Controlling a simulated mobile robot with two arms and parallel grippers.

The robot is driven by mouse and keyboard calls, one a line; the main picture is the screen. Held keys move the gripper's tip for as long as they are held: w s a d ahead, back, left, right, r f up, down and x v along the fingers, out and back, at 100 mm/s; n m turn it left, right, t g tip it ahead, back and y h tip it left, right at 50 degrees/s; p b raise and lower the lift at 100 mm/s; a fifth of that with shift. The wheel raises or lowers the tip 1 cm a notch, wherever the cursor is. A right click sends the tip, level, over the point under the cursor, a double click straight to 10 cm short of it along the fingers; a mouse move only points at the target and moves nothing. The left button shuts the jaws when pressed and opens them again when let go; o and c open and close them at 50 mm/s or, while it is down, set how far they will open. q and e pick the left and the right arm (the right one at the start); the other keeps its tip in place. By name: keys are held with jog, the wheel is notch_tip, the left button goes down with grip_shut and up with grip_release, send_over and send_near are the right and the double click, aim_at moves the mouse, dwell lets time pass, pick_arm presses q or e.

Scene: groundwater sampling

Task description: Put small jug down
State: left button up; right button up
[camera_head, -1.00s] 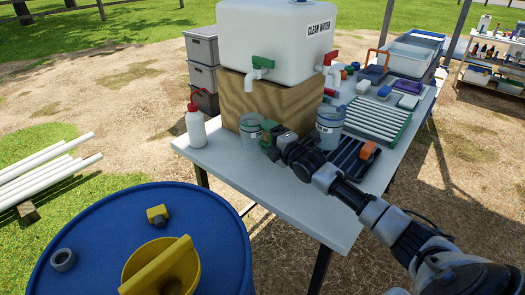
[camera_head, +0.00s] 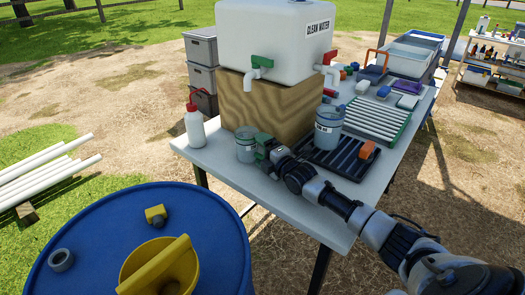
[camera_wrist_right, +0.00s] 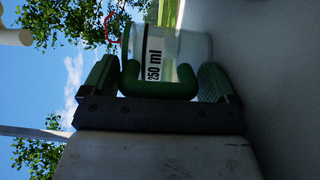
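The small jug (camera_head: 246,146) is a clear beaker with a green handle, at the table's front left in the head view. It looks upright and on or very close to the table top. The right wrist view shows the jug (camera_wrist_right: 182,46) with its "250 ml" label. Whether a slight gap exists is hard to see. My left gripper is out of view.
A larger jug (camera_head: 328,127) stands on a dark rack (camera_head: 345,158) right of my gripper. A wooden block (camera_head: 266,106) under the clean water tank (camera_head: 275,40) is behind the small jug. A white wash bottle (camera_head: 195,128) is left. The table's front edge is close.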

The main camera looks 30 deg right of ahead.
jog(key=shift+r, duration=0.25)
jog(key=shift+s+f, duration=0.15)
jog(key=shift+s, duration=0.1)
jog(key=s, duration=0.3)
jog(key=s+d+p, duration=0.1)
jog(key=s, duration=0.7)
jog(key=shift+s+d, duration=0.2)
jog(key=shift+d, duration=0.15)
